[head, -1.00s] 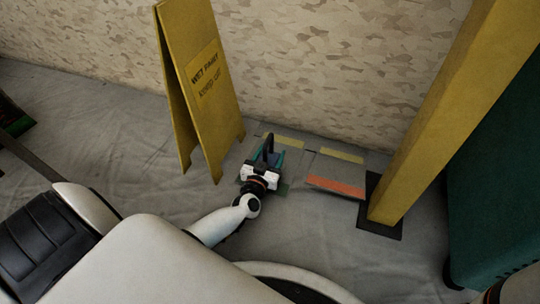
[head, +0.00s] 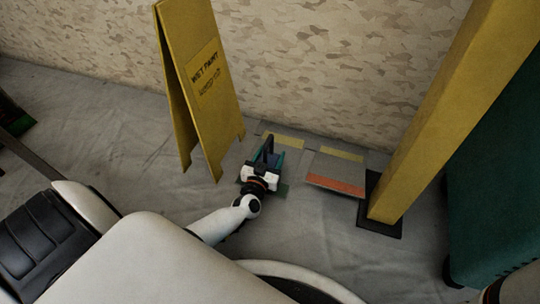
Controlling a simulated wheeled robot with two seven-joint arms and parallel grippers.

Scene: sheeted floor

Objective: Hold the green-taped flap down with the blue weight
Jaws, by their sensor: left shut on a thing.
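My left gripper (head: 264,172) is low over the floor near the wall, shut on the blue weight (head: 277,160), whose dark handle stands up between the fingers. The weight is over the left flap, and I cannot tell whether it rests on it. Green tape (head: 283,189) shows at that flap's near edge, partly hidden by my gripper. Yellow tape (head: 284,140) runs along its far edge. To the right lies another flap (head: 338,170) with orange tape on its near edge. My right gripper is not in view.
A yellow wet paint sign (head: 203,90) stands left of the flaps. A yellow post (head: 440,120) on a dark base plate (head: 381,222) stands to the right, with a dark green object (head: 490,190) beyond it. The patterned wall (head: 310,75) is behind.

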